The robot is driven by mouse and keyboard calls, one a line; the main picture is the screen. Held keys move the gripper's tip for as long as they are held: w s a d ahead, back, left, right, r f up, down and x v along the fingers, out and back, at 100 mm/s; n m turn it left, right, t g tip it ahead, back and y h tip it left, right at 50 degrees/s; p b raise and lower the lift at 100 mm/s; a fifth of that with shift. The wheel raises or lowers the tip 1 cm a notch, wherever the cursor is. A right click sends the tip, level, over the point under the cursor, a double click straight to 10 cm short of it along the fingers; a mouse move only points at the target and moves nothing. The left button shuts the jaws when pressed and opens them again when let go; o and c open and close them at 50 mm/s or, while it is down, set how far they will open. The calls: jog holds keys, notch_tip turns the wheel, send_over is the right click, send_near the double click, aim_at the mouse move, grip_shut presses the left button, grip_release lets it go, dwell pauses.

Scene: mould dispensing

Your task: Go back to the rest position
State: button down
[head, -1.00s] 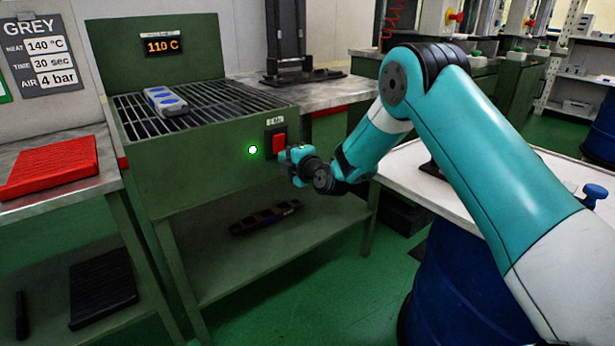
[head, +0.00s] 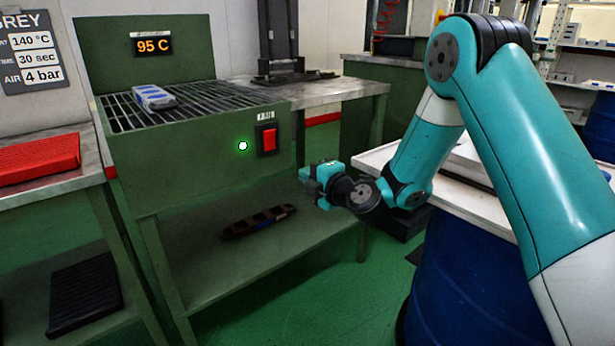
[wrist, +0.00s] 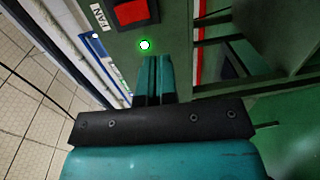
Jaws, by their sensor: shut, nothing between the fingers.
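My gripper (head: 313,176) is at the end of the teal and white arm, in front of the green bench. It is apart from the bench, to the right of and below the red fan switch (head: 268,140). In the wrist view my gripper (wrist: 154,62) has its fingers together and empty. The wrist view also shows the red switch (wrist: 131,12) and the lit green lamp (wrist: 144,45) beyond the fingertips. In the head view the green lamp (head: 242,146) glows left of the switch. The display (head: 152,43) reads 95 C.
A grey mould with blue patches (head: 154,98) lies on the black grille (head: 196,104). A brown mould (head: 259,222) lies on the lower shelf. A red block (head: 38,160) rests on the left table. A white-topped table and blue drum (head: 465,285) stand near my arm. Green floor is open between.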

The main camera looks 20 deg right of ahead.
jog(key=s+a+r+m+g+y, duration=0.2)
jog(key=s+a+r+g, duration=0.1)
jog(key=s+a+g, duration=0.4)
jog(key=s+a+r+m+g+y, duration=0.2)
jog(key=s+a+r, duration=0.15)
jog(key=s, duration=0.55)
jog(key=s+d+m+g+h, duration=0.25)
jog(key=s+m, duration=0.25)
jog(key=s, duration=0.5)
jog(key=s+d+m+g+h, duration=0.25)
jog(key=s+m+g, duration=0.2)
jog(key=s, duration=0.65)
notch_tip(320, 180, up, 30)
jog(key=m+p, duration=0.1)
jog(key=p, duration=2.8)
jog(key=shift+s+a+f+h+p, duration=0.15)
jog(key=shift+s+a+h+p, duration=0.1)
jog(key=shift+s+h+p, duration=0.1)
